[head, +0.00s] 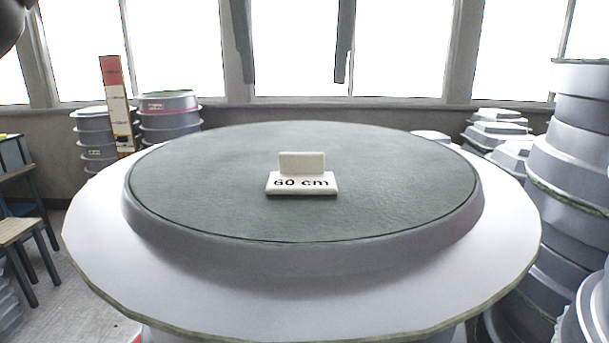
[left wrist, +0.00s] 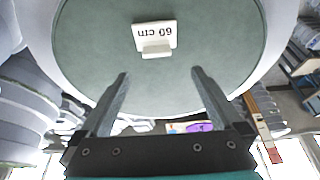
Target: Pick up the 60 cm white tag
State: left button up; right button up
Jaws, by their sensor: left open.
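The white tag (head: 302,184), marked "60 cm" in dark letters, stands on the grey-green round top of the mould (head: 215,215), near its middle. It has a low lettered base with a narrower tab rising behind the lettering. In the left wrist view the tag (left wrist: 154,34) appears upside down, with its tab toward my fingers. My left gripper (left wrist: 160,73) is open and empty. Its two fingers point toward the tag, which lies beyond the fingertips and apart from them. My right gripper is in neither view.
The mould has a wide pale flange (head: 300,293) around its raised top. Grey stacked moulds (head: 580,160) stand close on the right, and more (head: 168,112) at the back left. A stool (head: 18,232) is at the left. The top around the tag is clear.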

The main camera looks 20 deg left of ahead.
pick_arm(q)
jog(key=b, duration=0.1)
send_over(302, 153)
jog(key=s, duration=0.3)
notch_tip(302, 153, down, 6)
jog(key=shift+w+d+f, duration=0.1)
jog(key=shift+f, duration=0.05)
jog(key=x, duration=0.5)
jog(key=shift+w+d, duration=0.15)
jog(key=shift+w, duration=0.1)
jog(key=c, duration=1.3)
